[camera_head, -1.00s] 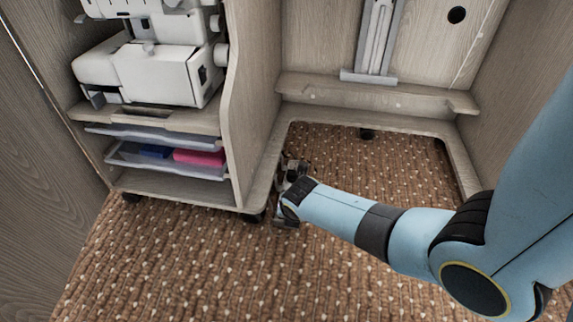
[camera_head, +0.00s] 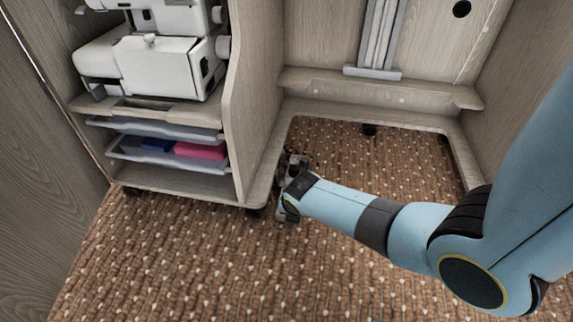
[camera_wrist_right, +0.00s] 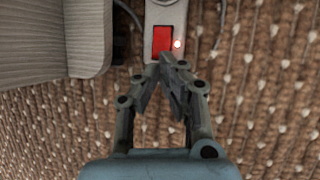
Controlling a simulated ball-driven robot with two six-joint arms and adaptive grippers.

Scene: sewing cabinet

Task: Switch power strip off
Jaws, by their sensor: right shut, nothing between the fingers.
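The power strip (camera_wrist_right: 178,12) shows at the top of the right wrist view, a light grey bar on the carpet. Its red rocker switch (camera_wrist_right: 162,40) faces the camera, and a small red light beside it glows. My right gripper (camera_wrist_right: 172,58) is shut and empty, with its fingertips just below the switch in that view; whether they touch it I cannot tell. In the head view my right gripper (camera_head: 290,190) is low beside the cabinet's inner panel, and the strip is not discernible there. My left gripper is not in view.
The cabinet's wooden panel (camera_head: 255,100) and its bottom edge stand close to the right gripper. A caster (camera_head: 256,212) is under it. A sewing machine (camera_head: 155,65) and trays (camera_head: 165,150) sit on the left. Carpet (camera_head: 180,260) is free in front.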

